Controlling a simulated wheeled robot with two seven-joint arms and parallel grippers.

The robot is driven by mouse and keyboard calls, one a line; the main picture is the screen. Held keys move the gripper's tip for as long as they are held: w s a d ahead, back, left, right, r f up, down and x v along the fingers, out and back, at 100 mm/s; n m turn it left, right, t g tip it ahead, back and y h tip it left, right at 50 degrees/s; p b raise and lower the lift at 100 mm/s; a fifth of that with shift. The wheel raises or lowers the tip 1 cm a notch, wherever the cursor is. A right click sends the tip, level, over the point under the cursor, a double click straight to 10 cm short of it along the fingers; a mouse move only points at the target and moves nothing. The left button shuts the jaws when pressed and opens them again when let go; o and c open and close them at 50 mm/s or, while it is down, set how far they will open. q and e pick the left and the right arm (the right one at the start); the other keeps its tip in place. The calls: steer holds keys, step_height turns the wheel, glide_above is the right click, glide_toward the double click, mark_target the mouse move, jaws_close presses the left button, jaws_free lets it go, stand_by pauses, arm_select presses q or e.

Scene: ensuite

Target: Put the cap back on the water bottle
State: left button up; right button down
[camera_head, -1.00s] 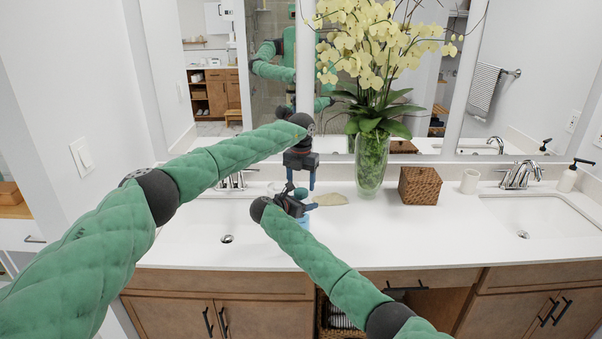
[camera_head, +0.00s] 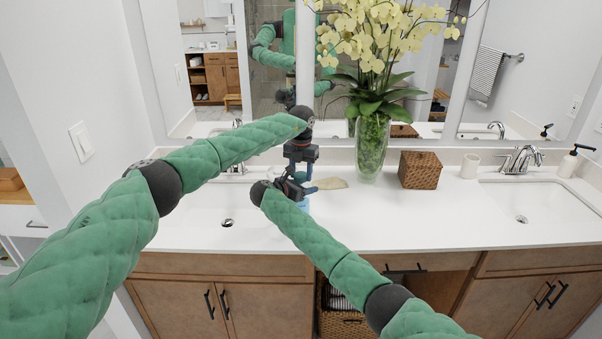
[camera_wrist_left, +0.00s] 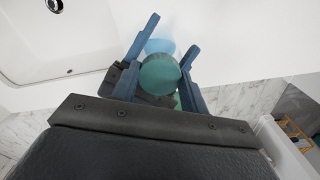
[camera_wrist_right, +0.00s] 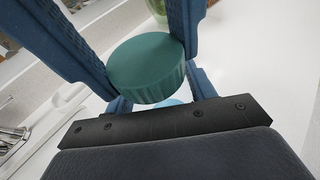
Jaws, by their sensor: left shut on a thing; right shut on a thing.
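The round teal-green cap (camera_head: 300,176) is between the blue fingers of my left gripper (camera_head: 301,174), which reaches down from above and is shut on it. The cap also shows in the left wrist view (camera_wrist_left: 160,72) and large in the right wrist view (camera_wrist_right: 147,68). The light blue water bottle (camera_head: 304,203) is directly below the cap, mostly hidden by my right gripper (camera_head: 304,190). That gripper comes in from the side, lower down, and is shut on the bottle. The bottle also shows in the left wrist view (camera_wrist_left: 160,46). I cannot tell whether cap and bottle touch.
A glass vase of yellow orchids (camera_head: 372,148) and a wicker box (camera_head: 420,170) stand to the right. A sink with a drain (camera_head: 228,222) is at the left. The counter's front right is clear.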

arm_select(q)
steer(key=m, duration=0.4)
steer(key=shift+a+m, duration=0.1)
steer(key=shift+m, duration=0.3)
steer(key=m, duration=0.4)
steer(key=o, duration=1.1)
steer(key=shift+r, duration=2.25)
steer(key=shift+c, duration=0.6)
